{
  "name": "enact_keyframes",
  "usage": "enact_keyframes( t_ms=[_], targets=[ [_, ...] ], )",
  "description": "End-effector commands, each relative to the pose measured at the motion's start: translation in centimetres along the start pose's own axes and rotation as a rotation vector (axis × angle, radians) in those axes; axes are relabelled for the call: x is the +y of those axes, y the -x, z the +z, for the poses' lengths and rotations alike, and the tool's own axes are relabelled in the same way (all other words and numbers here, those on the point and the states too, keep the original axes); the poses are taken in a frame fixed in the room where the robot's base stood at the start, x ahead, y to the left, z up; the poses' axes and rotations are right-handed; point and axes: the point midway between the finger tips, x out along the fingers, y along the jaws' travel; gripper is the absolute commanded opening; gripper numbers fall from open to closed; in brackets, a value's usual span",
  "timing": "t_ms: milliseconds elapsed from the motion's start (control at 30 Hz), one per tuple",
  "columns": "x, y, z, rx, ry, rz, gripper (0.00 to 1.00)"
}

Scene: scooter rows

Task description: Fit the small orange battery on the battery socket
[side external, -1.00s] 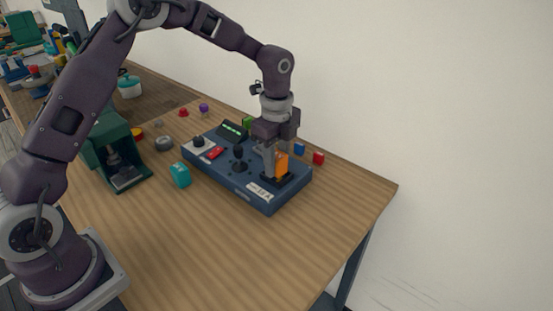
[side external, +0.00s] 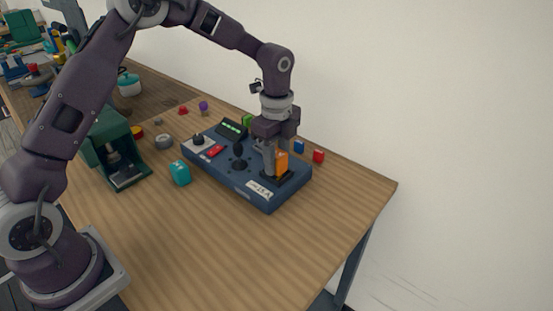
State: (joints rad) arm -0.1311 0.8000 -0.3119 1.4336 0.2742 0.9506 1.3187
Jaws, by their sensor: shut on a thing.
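The small orange battery (side external: 282,163) is upright between the fingers of my gripper (side external: 275,165), which is shut on it. It stands at the black battery socket (side external: 290,180) on the right end of the dark blue panel (side external: 235,182). The battery's lower end is at the socket; I cannot tell how deep it sits. The fingers hide part of the battery and of the socket.
The panel also bears a black joystick (side external: 239,155), a red switch (side external: 215,150), a knob (side external: 198,140) and a green-lit display (side external: 231,129). A teal block (side external: 180,173) lies in front. Blue (side external: 299,147) and red (side external: 318,156) cubes lie behind. The table's right front is clear.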

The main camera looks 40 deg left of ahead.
Motion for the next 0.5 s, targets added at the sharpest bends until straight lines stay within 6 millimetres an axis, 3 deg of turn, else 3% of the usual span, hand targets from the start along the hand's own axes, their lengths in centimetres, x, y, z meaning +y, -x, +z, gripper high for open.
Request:
enact_keyframes(
  t_ms=[467,500],
  targets=[
    [-0.03,-0.54,-0.02,0.0,0.0,-0.001,0.0],
    [-0.03,-0.53,-0.02,0.0,0.0,-0.001,0.38]
  ],
)
